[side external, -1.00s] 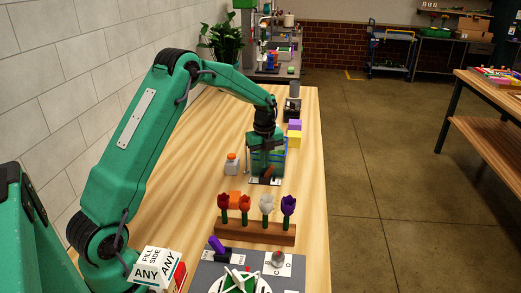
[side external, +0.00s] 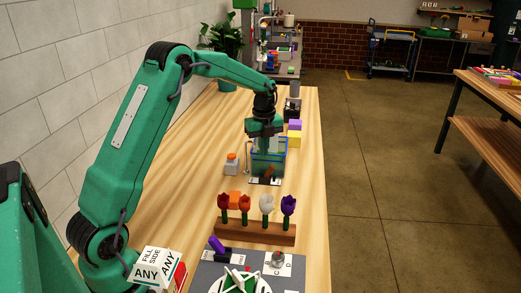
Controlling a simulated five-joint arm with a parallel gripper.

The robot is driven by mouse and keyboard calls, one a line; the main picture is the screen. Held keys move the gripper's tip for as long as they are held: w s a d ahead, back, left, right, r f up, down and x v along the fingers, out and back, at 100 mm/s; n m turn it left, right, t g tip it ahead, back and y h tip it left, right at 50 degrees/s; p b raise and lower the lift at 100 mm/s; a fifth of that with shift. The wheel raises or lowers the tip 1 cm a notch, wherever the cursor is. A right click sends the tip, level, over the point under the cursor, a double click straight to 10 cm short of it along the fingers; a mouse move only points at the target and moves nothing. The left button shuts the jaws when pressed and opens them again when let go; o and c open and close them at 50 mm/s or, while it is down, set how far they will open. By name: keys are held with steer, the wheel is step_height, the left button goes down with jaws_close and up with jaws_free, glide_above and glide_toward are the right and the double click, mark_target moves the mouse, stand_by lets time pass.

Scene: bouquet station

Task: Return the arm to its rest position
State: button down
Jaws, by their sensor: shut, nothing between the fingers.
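My green arm reaches out over the wooden bench. My gripper (side external: 263,135) points down at its far end, above and just behind a clear blue-rimmed container (side external: 280,160). It appears shut and empty, though its fingertips are small and partly lost against the container. I cannot tell whether it touches the container's rim. A small brown piece (side external: 269,173) shows at the container's front, by a white label on the bench.
A wooden rack (side external: 255,233) holds red, white and purple tulips nearer the camera. A white sign box (side external: 157,266) is by my base.

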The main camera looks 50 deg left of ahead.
steer(key=shift+r, duration=0.1)
steer(key=s+d+r+n+t, duration=0.3)
steer(key=s+d+r+n, duration=0.75)
steer(key=r, duration=0.35)
steer(key=s+d+n+t, duration=0.1)
steer(key=s+d+n, duration=0.2)
steer(key=s, duration=0.6)
steer(key=s+d+n+t, duration=0.1)
steer(key=s+d+n, duration=0.2)
steer(key=s+n, duration=0.4)
steer(key=shift+s+d+t, duration=0.3)
steer(key=shift+s, duration=0.75)
